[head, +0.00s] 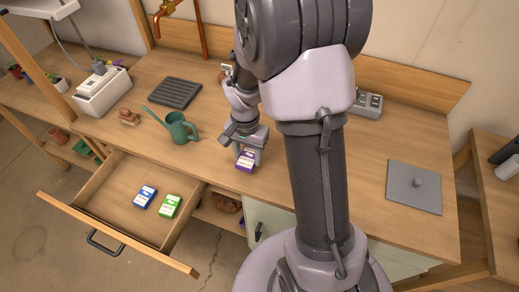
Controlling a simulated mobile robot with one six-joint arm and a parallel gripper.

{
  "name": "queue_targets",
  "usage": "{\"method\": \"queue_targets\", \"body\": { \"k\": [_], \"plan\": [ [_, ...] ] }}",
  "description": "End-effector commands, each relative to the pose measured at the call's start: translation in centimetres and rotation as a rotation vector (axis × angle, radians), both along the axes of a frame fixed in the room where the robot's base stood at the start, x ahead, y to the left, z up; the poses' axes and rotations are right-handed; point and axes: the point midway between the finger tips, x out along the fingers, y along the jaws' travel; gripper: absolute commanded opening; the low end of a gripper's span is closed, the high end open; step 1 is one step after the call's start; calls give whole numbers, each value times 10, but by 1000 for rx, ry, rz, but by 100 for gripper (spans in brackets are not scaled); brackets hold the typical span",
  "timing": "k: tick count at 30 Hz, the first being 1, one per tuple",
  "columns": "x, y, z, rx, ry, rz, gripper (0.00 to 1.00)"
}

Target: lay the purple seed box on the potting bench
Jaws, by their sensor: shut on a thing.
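The purple seed box (245,161) has a white label and is in my gripper (248,152). My gripper points down and is shut on the box. The box is over the front part of the wooden potting bench (379,150), to the right of the watering can. I cannot tell whether the box touches the bench top or is a little above it. My arm hides part of the bench behind and to the right of the box.
A green watering can (179,129) stands left of the box. A dark ribbed tray (174,93) lies behind it. The open drawer (110,194) holds a blue box (145,196) and a green box (170,206). A grey plate (414,188) lies on the right.

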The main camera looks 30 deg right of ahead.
Motion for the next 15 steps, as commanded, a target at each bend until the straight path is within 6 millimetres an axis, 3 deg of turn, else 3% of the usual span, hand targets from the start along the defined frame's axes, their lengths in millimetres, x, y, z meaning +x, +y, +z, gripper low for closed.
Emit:
{"method": "queue_targets", "body": {
  "k": [3,9,12,15],
  "plan": [
    [11,-26,-4,0,0,-3,10],
    [21,-48,-6,-1,1,0,10],
    [20,-47,-33,1,3,3,10],
    [21,-47,-43,0,1,3,10]
  ]
}}
